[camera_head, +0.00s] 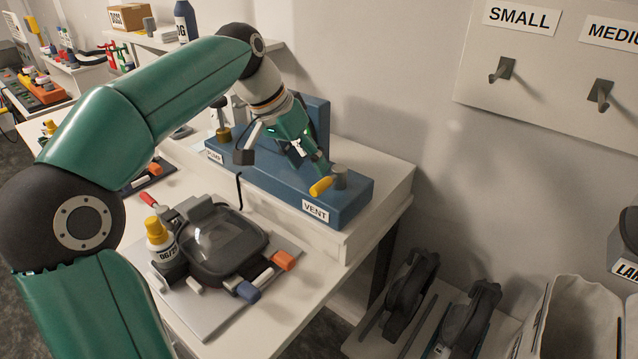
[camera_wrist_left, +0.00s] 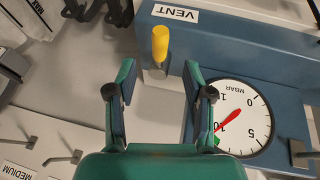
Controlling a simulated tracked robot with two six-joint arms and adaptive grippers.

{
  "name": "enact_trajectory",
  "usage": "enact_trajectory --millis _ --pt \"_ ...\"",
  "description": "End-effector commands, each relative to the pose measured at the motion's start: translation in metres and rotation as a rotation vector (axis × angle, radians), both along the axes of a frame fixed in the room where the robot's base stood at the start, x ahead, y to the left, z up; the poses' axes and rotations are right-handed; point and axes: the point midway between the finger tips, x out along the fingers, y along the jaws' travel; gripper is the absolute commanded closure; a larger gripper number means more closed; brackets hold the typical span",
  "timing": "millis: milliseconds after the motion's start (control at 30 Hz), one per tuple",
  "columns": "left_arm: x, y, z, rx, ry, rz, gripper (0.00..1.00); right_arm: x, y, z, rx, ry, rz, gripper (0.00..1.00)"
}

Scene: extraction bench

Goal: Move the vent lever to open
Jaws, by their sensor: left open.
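The vent lever (camera_head: 321,186) is a short yellow handle beside a grey post, at the right end of the blue panel unit (camera_head: 352,203) near the VENT label (camera_head: 315,211). In the left wrist view the yellow lever (camera_wrist_left: 160,43) sits just beyond the fingertips, in line with the gap between them. My left gripper (camera_head: 315,162) is over the unit, close behind the lever, with its fingers partly hidden in the head view. In the left wrist view my left gripper (camera_wrist_left: 158,75) is open, with nothing between its fingers. My right gripper is out of view.
A round gauge (camera_wrist_left: 240,110) with a red needle is on the unit's blue back panel. A clear-lidded dark chamber (camera_head: 222,240) and a yellow-capped bottle (camera_head: 160,240) stand on the bench in front. Wall hooks (camera_head: 502,70) and a low rack of dark tools (camera_head: 410,285) are at right.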

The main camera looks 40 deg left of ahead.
Motion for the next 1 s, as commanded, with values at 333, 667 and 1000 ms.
enact_trajectory --millis 333,667,1000 --pt "0.021 -0.008 -0.048 0.0 0.002 0.0 0.48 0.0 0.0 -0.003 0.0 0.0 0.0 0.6" --pt "0.024 -0.009 -0.053 0.001 -0.001 -0.001 0.48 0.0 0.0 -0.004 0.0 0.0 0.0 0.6" --pt "0.024 -0.009 -0.053 0.001 -0.001 -0.001 0.92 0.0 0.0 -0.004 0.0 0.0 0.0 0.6"
